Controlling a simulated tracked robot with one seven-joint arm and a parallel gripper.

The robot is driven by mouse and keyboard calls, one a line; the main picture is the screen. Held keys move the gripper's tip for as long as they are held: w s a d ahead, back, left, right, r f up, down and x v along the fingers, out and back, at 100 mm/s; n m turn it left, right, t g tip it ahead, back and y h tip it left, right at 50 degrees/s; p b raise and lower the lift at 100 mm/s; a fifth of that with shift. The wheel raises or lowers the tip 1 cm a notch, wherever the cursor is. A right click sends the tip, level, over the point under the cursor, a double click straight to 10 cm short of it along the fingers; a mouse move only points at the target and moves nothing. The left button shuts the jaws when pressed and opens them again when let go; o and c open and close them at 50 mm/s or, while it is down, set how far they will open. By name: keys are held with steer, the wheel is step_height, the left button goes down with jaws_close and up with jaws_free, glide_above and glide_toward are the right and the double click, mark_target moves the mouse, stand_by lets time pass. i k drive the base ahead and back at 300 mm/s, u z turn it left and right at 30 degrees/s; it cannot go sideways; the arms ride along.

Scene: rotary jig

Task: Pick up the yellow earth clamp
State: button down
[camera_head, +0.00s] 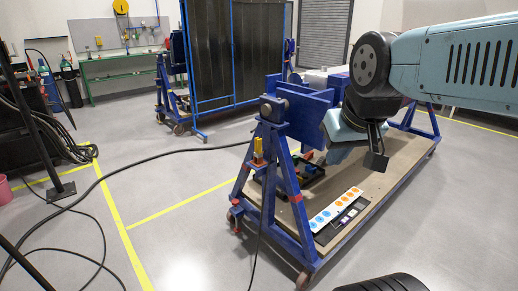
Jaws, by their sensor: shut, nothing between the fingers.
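A small yellow clamp (258,150), which looks like the earth clamp, sits upright at the left end frame of the blue jig (272,185), just below its bearing. A black cable runs along the floor and up to the frame near the clamp. My gripper (376,162) hangs above the jig's wooden base board, to the right of the clamp and well apart from it. It is shut and empty. The clamp's jaws are too small to make out.
A white strip with orange and blue dots (338,208) and a dark tray (342,220) lie on the base board. Dark parts with green and red pieces lie behind the left frame. Dark welding screens (230,55) stand behind. Floor left of the jig is open, crossed by cables.

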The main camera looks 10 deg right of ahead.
mark_target(258, 154)
steer(key=i, duration=0.8)
steer(key=u, duration=0.05)
steer(key=k, duration=1.35)
steer(key=u, duration=0.45)
steer(key=i, duration=1.65)
steer(key=z, duration=0.15)
